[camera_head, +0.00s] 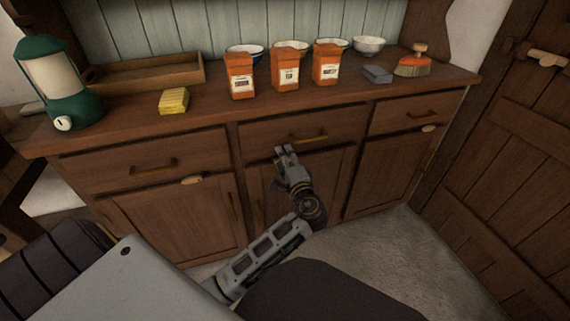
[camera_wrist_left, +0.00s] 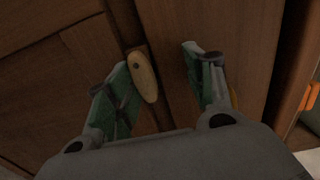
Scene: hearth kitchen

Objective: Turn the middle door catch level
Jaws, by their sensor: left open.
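The middle door catch (camera_wrist_left: 143,75) is a small pale wooden bar with a dark pivot spot, seen in the left wrist view. Its long side runs roughly in line with the dark strip beside it. In the head view my gripper hides it. My left gripper (camera_head: 286,152) is open at the top of the middle door (camera_head: 331,176), under the middle drawer. In the wrist view its two green-padded fingers (camera_wrist_left: 160,80) stand either side of the catch, which is nearer the left finger. I cannot tell whether that finger touches it. My right gripper is not in view.
The left catch (camera_head: 192,180) and right catch (camera_head: 428,128) lie level above their doors. The middle drawer's handle (camera_head: 309,137) is just above my gripper. Orange boxes (camera_head: 285,68), bowls, a yellow sponge (camera_head: 174,101) and a green lantern (camera_head: 60,85) stand on the counter.

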